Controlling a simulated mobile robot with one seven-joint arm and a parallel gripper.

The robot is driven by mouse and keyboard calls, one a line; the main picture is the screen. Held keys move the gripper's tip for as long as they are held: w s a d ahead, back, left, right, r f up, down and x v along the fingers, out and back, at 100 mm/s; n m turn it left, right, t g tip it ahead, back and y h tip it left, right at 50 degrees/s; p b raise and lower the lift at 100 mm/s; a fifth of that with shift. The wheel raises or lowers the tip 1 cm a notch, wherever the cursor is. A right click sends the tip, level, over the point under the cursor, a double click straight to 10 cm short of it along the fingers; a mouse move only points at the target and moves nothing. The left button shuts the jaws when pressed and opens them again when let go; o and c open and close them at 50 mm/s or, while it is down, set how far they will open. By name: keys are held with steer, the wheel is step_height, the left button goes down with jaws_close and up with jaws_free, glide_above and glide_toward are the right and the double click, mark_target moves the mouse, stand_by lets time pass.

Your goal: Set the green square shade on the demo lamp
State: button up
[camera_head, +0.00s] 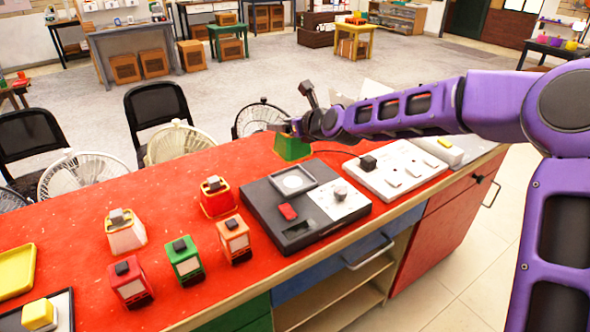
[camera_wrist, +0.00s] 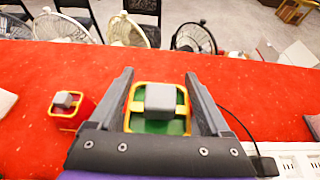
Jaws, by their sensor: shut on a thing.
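The green square shade (camera_wrist: 158,124) has a yellow rim and a grey block on top. My gripper (camera_wrist: 158,76) is shut on it, one finger on each side. In the head view the green shade (camera_head: 292,148) shows below my gripper (camera_head: 287,127), behind the black unit; I cannot tell whether it touches the red counter. The black unit (camera_head: 262,200) has a pale round disc (camera_head: 293,181) in a square frame, a red button and a knob. It may be the demo lamp; no label shows.
On the red counter (camera_head: 75,215), a red shade with a yellow rim (camera_head: 217,203) and a white shade (camera_head: 126,238) stand left. Small red (camera_head: 132,285), green (camera_head: 186,264) and orange (camera_head: 235,243) lantern-like pieces stand nearer. A white switch panel (camera_head: 395,170) lies right. Fans line the far edge.

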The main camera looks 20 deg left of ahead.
mark_target(301, 158)
step_height(301, 158, down, 10)
steer(key=shift+s+r+b, duration=0.1)
steer(key=shift+r+b, duration=0.15)
steer(key=shift+b, duration=0.5)
steer(key=shift+f, duration=0.15)
steer(key=o, duration=1.3)
steer(key=shift+c, duration=0.2)
steer(key=shift+r, duration=0.2)
steer(key=p+v, duration=0.1)
steer(key=v, duration=0.9)
steer(key=shift+d+r+p, duration=0.1)
steer(key=shift+p, duration=0.3)
steer(key=shift+v, duration=0.9)
